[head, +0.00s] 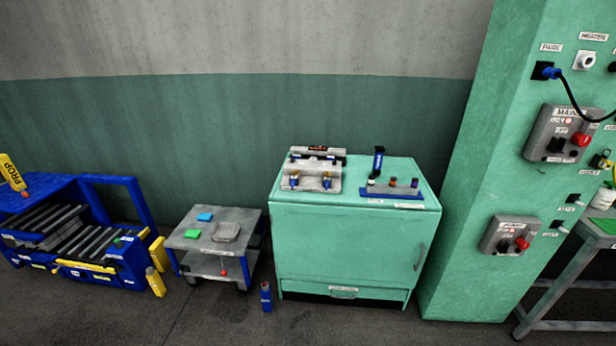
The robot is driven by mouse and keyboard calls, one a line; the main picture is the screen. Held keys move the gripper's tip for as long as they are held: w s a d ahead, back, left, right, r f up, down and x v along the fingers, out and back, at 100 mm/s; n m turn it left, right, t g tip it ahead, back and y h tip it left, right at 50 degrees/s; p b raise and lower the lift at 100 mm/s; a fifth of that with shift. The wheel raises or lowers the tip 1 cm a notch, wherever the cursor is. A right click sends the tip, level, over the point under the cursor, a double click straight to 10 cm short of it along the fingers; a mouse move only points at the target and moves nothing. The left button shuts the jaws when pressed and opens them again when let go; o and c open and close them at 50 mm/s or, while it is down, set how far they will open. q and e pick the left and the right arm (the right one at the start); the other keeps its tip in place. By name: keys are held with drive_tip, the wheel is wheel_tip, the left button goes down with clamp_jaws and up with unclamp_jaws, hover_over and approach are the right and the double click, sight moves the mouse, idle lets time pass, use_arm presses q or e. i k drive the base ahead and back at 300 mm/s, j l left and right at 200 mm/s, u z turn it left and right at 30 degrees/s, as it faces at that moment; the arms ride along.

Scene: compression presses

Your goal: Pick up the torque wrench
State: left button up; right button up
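I cannot pick out the torque wrench with certainty. A dark upright tool with a blue band (378,162) stands on top of the green cabinet (347,232), behind a small blue rack (392,190) with several short coloured pieces. It may be the wrench, but it is too small to tell. Left of it on the cabinet top is a grey fixture (315,173) with two blue and brass fittings at its front and a dark bar along its back. Neither of my grippers is in view.
A grey cart (218,225) with blue and green pads stands left of the cabinet. A small blue bottle (266,296) stands on the floor between them. A blue roller stand (80,230) is at far left. A tall green control column (470,190) rises at right, beside a grey table (575,285).

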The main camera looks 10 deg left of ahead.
sight(379, 151)
drive_tip(key=i+l+u, duration=0.25)
drive_tip(key=i, duration=0.25)
drive_tip(key=i+l+u, duration=0.25)
drive_tip(key=i, duration=0.2)
drive_tip(key=k+j+z, duration=0.1)
drive_tip(key=j+z, duration=0.2)
